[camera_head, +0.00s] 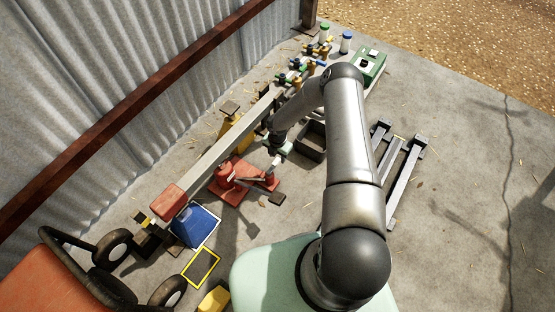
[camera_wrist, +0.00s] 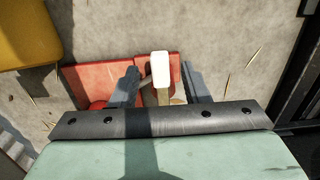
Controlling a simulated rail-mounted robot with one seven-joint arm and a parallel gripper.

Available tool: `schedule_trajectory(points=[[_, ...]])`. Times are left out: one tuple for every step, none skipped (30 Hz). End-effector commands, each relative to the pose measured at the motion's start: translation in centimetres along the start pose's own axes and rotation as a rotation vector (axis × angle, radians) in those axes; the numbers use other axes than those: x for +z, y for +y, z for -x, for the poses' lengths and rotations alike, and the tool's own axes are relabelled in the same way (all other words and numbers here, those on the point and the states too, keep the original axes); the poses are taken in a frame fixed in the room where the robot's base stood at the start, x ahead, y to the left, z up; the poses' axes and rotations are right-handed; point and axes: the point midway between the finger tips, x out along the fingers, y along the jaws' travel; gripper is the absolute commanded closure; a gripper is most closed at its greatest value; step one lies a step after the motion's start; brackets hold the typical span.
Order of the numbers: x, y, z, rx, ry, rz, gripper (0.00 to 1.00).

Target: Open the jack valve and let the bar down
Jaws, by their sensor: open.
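The red jack (camera_head: 236,180) stands on the concrete beside the long grey bar (camera_head: 222,148), which slopes across the left of the head view. My gripper (camera_head: 274,160) points down over the jack's right side. In the wrist view my gripper (camera_wrist: 159,70) is open, with a dark finger on either side of a pale-topped upright piece (camera_wrist: 161,66). I cannot tell whether the fingers touch it, or whether it is the valve or a handle. The red jack base (camera_wrist: 98,74) lies below. The bar's contact with the jack is hard to make out.
A blue stand (camera_head: 196,226) and a red block (camera_head: 168,202) are at the bar's near end. A yellow stand (camera_head: 231,128) is behind the bar. A dark open bin (camera_head: 312,151) and grey rails (camera_head: 403,178) lie to the right. Open floor is at far right.

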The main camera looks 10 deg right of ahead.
Motion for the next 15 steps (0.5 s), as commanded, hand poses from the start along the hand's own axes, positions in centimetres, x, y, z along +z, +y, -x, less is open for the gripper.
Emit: schedule_trajectory(points=[[-0.1,0.0,-0.9,0.0,0.001,0.0,0.58],[0.0,0.0,-1.1,0.0,0.0,0.0,0.58],[0.0,0.0,-1.4,0.0,0.0,0.0,0.58],[0.0,0.0,-1.6,0.0,0.0,0.0,0.58],[0.0,0.0,-1.8,0.0,0.0,0.0,0.58],[0.0,0.0,-1.9,-0.001,0.0,0.0,0.58],[0.0,0.0,-2.0,-0.001,0.0,0.0,0.58],[0.0,0.0,-2.0,-0.001,0.0,0.0,0.58],[0.0,0.0,-2.0,0.0,0.0,0.0,0.58],[0.0,0.0,-2.0,-0.001,0.0,0.0,0.58],[0.0,0.0,-2.0,0.0,0.0,0.0,0.58],[0.0,0.0,-2.0,0.0,0.0,0.0,0.58],[0.0,0.0,-2.0,-0.001,0.0,0.0,0.58],[0.0,0.0,-2.0,0.0,0.0,0.0,0.58],[0.0,0.0,-2.0,0.0,0.0,0.0,0.58]])
